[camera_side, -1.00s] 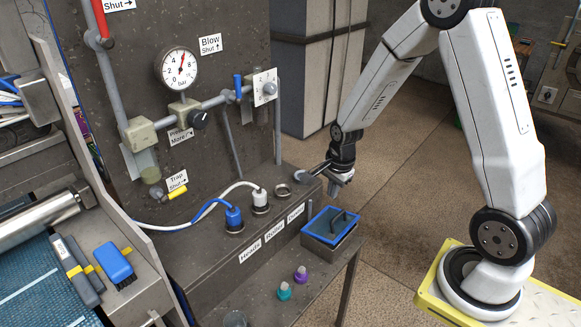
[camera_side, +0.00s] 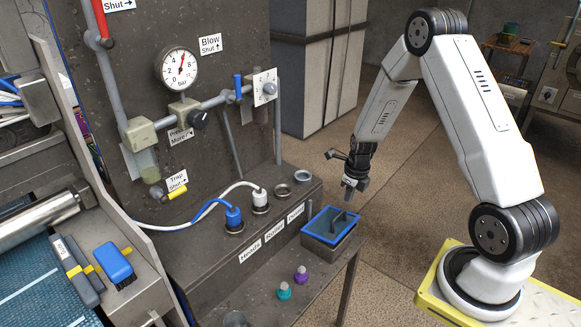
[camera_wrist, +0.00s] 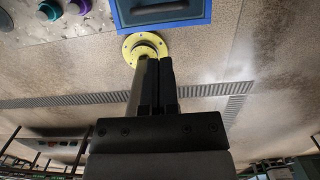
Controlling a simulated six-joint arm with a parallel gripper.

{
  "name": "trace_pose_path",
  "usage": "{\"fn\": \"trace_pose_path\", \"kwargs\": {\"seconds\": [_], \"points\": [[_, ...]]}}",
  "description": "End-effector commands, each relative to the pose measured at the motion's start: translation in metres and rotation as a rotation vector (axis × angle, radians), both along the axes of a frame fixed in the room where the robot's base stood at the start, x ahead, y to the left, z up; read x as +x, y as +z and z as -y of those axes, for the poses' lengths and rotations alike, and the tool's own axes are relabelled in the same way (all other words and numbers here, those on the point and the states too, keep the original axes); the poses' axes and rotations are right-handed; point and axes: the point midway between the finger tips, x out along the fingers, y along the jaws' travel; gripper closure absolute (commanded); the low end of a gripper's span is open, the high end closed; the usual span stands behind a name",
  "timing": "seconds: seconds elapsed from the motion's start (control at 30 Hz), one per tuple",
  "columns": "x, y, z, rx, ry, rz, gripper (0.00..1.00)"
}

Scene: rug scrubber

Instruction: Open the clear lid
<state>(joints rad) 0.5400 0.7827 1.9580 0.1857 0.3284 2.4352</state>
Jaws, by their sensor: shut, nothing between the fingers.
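A grey box (camera_side: 345,243) stands at the right end of the bench. A blue frame (camera_side: 309,233) lies flat on its top around a dark, see-through panel, which I take for the clear lid (camera_side: 322,222). A dark raised bar shows at the panel; I cannot tell if it is on top or inside. In the wrist view the blue frame (camera_wrist: 165,22) is at the top edge, partly cut off. My gripper (camera_side: 348,197) points down behind and above the box, apart from it. Its fingers (camera_wrist: 158,60) are together and empty.
Blue and white hose plugs (camera_side: 234,217) sit in the bench sockets, with empty rings (camera_side: 302,177) beside them. Teal and purple knobs (camera_side: 300,274) are on the lower front. A pipe panel with a gauge (camera_side: 180,70) rises behind. The floor right of the box is clear.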

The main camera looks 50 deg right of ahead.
Motion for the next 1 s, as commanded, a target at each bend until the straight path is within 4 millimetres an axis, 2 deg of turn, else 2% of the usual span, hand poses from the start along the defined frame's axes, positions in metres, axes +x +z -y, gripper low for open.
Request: {"fn": "trace_pose_path", "kwargs": {"seconds": [0.47, 1.0], "points": [[0.001, -0.010, 0.000, 0.001, -0.008, 0.000, 1.00], [0.006, -0.063, -0.001, 0.001, -0.005, -0.001, 1.00]]}}
